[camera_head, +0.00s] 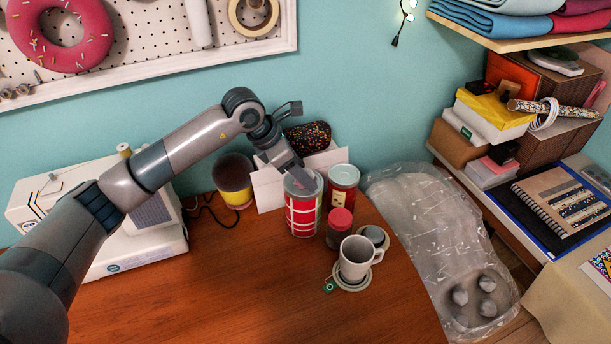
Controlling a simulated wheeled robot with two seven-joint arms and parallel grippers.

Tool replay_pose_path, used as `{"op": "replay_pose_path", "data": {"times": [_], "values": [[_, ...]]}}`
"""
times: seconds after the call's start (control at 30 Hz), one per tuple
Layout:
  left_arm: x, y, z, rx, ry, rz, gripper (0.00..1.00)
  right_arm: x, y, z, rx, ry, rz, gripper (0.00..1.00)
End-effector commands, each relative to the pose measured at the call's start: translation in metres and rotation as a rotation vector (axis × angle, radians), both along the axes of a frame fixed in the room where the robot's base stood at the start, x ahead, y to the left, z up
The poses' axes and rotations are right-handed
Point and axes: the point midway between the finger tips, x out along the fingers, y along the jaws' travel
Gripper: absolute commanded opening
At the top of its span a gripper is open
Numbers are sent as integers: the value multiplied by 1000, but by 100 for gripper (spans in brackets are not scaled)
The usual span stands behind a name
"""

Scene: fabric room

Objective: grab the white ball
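I cannot make out a clearly white ball on the table. My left gripper (292,168) reaches in from the left, with its tip over the top of a red and white striped can (303,213). Its fingers are too small and too much in line with the view to tell whether they are open or shut. A round grey thing (374,235) sits in a dish behind the white mug (356,258); I cannot tell what it is. My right gripper is not in view.
A second red can (342,180) and a red-lidded jar (339,226) crowd the striped can. A sewing machine (140,255) stands left. A clear plastic bag (430,220) with rounded grey shapes lies right. The table front (250,300) is clear.

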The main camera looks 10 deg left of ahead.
Motion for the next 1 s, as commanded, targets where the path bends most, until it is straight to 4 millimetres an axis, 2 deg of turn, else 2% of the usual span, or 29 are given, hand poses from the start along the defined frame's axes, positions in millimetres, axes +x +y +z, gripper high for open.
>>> {"op": "replay_pose_path", "data": {"times": [0.23,0.4,0.43,1.0], "values": [[0,0,0,0,0,0,55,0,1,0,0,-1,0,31],[0,0,1,0,0,0,14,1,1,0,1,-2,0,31],[0,0,1,0,0,0,12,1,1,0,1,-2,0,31],[1,0,6,0,-2,1,11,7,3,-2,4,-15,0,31]]}}
